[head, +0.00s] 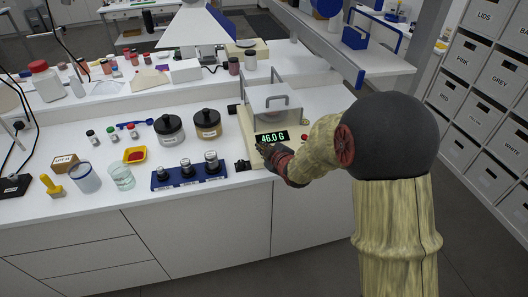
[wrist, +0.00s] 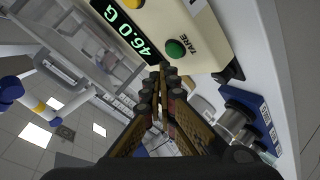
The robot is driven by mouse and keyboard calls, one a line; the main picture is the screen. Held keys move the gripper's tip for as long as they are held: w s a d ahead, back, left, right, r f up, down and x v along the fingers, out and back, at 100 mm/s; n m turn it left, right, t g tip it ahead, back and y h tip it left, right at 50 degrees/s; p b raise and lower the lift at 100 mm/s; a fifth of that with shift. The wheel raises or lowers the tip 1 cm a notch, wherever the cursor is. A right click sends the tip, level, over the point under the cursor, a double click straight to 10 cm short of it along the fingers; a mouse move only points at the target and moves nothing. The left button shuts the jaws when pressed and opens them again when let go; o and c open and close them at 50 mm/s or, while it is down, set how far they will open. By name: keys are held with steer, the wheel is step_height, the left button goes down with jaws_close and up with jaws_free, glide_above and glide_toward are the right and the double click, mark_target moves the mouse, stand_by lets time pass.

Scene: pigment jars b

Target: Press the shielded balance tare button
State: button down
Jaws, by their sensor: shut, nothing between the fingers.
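The shielded balance (head: 244,131) is a cream unit with a clear, handled shield box (head: 272,100) at the worktop's front edge. Its display (head: 271,138) reads 46.0 G, and the same display (wrist: 125,28) shows tilted in the wrist view. The green button (wrist: 176,49), labelled TARE, sits on the balance front in the wrist view; my gripper hides it in the head view. My gripper (wrist: 163,70) is shut and empty, its tips just below the green button in the picture. I see no contact. In the head view my gripper (head: 266,151) is in front of the balance.
A blue rack of weights (head: 190,177) stands left of the balance. Two dark-lidded jars (head: 208,124) stand behind the rack.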

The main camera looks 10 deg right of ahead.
steer(key=shift+f, duration=0.15)
stand_by(0.3)
steer(key=shift+w+f+b, duration=0.15)
steer(key=shift+f+b, duration=0.15)
steer(key=shift+b, duration=0.3)
steer(key=shift+w+f+b, duration=0.15)
steer(key=shift+f+b, duration=0.25)
steer(key=shift+b, duration=0.1)
stand_by(0.4)
steer(key=shift+r, duration=0.1)
steer(key=shift+s+r+p, duration=0.3)
steer(key=shift+r+p, duration=0.1)
steer(key=shift+r, duration=0.4)
step_height(320, 180, up, 6)
steer(key=s+p, duration=0.2)
steer(key=p, duration=0.1)
steer(key=shift+f, duration=0.2)
stand_by(0.8)
